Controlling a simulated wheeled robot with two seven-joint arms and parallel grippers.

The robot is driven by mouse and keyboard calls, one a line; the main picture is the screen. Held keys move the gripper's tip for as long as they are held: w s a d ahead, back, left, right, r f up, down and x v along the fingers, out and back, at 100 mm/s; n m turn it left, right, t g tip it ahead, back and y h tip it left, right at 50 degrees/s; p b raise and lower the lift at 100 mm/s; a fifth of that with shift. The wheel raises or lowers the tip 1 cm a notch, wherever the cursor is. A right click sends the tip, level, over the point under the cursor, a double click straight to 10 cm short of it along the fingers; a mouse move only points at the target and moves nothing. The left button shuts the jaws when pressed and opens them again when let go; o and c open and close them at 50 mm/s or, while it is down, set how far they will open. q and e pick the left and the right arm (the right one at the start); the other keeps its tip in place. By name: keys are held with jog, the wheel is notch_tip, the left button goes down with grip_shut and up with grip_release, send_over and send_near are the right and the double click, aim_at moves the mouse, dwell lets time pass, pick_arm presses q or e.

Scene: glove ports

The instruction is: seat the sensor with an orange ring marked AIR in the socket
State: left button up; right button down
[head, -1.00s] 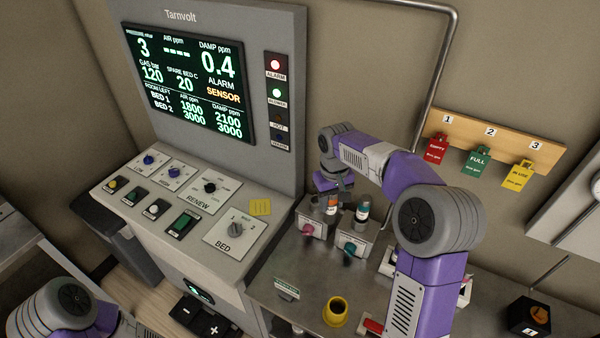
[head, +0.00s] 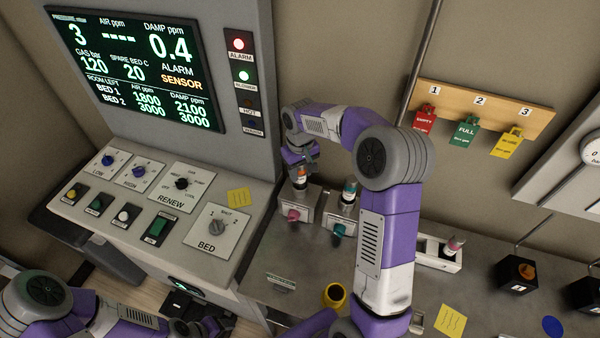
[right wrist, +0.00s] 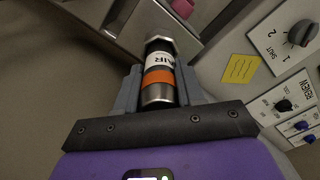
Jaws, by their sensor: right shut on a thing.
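The sensor with an orange ring marked AIR (right wrist: 160,75) is upright in the head view (head: 300,179), held between the jaws of my right gripper (head: 301,163). In the right wrist view the jaws clasp its sides, with the AIR label and orange ring facing the camera. The sensor is over the pale box with a pink knob (head: 293,214). The socket there is hidden by the sensor, and I cannot tell whether the sensor's lower end touches it. My left arm shows at the bottom left in the head view, but its gripper is not in view.
A second box with a teal knob (head: 339,230) stands close on the right, with a teal-ringed sensor (head: 349,190) on top. A yellow cup (head: 334,295) and a white holder (head: 437,253) sit on the bench. The control console (head: 180,205) is at the left.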

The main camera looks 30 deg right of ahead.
jog(key=shift+f, duration=0.4)
jog(key=shift+f, duration=0.1)
jog(key=c, duration=0.7)
grip_release()
notch_tip(320, 180, up, 12)
jog(key=shift+r+p, duration=0.15)
jog(key=shift+p, duration=0.25)
